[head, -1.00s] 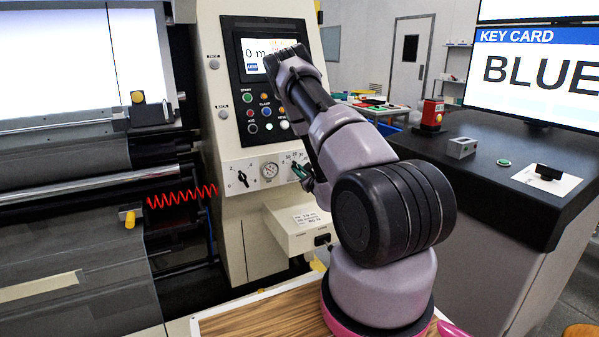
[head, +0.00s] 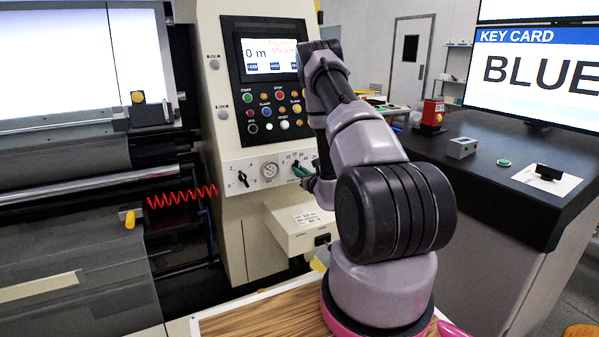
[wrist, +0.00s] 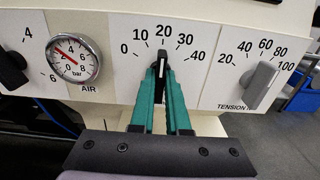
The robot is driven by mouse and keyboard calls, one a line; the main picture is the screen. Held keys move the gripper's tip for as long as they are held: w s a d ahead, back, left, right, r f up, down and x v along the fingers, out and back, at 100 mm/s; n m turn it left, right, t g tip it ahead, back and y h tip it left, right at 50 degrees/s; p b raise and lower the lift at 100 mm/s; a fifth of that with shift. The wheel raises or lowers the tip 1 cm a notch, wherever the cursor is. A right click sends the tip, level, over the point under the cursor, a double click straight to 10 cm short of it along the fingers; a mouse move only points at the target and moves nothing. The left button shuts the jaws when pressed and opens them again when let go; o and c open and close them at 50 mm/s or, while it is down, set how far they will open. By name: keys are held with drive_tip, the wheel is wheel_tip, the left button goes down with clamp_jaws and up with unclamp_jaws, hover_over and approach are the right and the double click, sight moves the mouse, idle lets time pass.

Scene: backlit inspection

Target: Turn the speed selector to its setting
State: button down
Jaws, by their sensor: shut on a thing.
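The speed selector (wrist: 162,60) is a dark knob with a white pointer line, on a white plate marked 0 to 40 in the wrist view. Its pointer stands upright, toward the 20. My gripper (wrist: 162,82) has its two green fingers shut on the knob, one on each side. The lower part of the knob and any label under it are hidden by the fingers. In the head view, my gripper (head: 302,170) is at the dial on the cream machine front, and my arm covers part of the scale.
A pressure gauge (wrist: 73,57) is left of the selector, with another dark knob (wrist: 12,68) beyond it. A grey tension knob (wrist: 262,88) is close on the right. A button panel with a screen (head: 269,55) is above. A white box (head: 298,232) juts out below.

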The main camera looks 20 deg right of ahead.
drive_tip(key=shift+f, duration=0.1)
drive_tip(key=c, duration=0.9)
unclamp_jaws()
drive_tip(key=s, duration=1.1)
drive_tip(key=shift+d, duration=0.2)
drive_tip(key=shift+w, duration=0.1)
